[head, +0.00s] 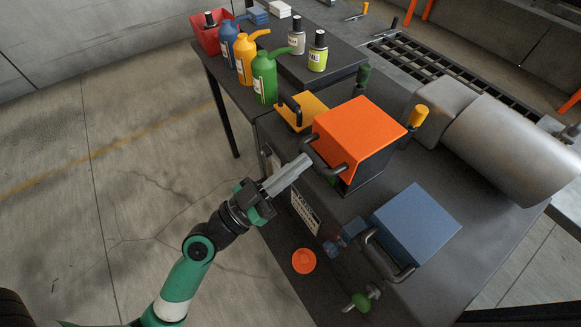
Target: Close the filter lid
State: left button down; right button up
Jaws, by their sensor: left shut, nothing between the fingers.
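An orange lid (358,132) with a dark bar handle (323,157) on its near-left side sits over a dark box on the table. It looks slanted, with dark box sides showing beneath it; I cannot tell how far open it is. A blue lid (416,222) with a similar handle (385,256) is nearer, and a flat yellow lid (301,112) with a handle lies behind. Which one is the filter lid is not marked. My left gripper (304,164) is shut and empty, its fingertips close to the orange lid's handle; contact cannot be told. My right gripper is not in view.
Blue, yellow and green spouted bottles (264,78) stand at the back left beside a red bin (212,38). A large grey rounded housing (510,145) is on the right. A green knob (361,301) and an orange disc (304,261) are near the front.

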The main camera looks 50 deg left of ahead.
pick_arm(q)
jog(key=shift+r, duration=0.15)
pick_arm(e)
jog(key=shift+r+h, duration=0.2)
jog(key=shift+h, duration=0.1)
pick_arm(q)
notch_tip(320, 180, up, 4)
jog(key=s+p, duration=0.2)
jog(key=p, duration=0.2)
jog(key=b+v, duration=0.4)
jog(key=v, duration=0.6)
jog(key=shift+s+f, duration=0.15)
jog(key=shift+f, duration=0.15)
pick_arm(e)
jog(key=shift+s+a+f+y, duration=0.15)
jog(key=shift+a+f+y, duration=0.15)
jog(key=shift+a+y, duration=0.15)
pick_arm(q)
jog(key=shift+a, duration=0.1)
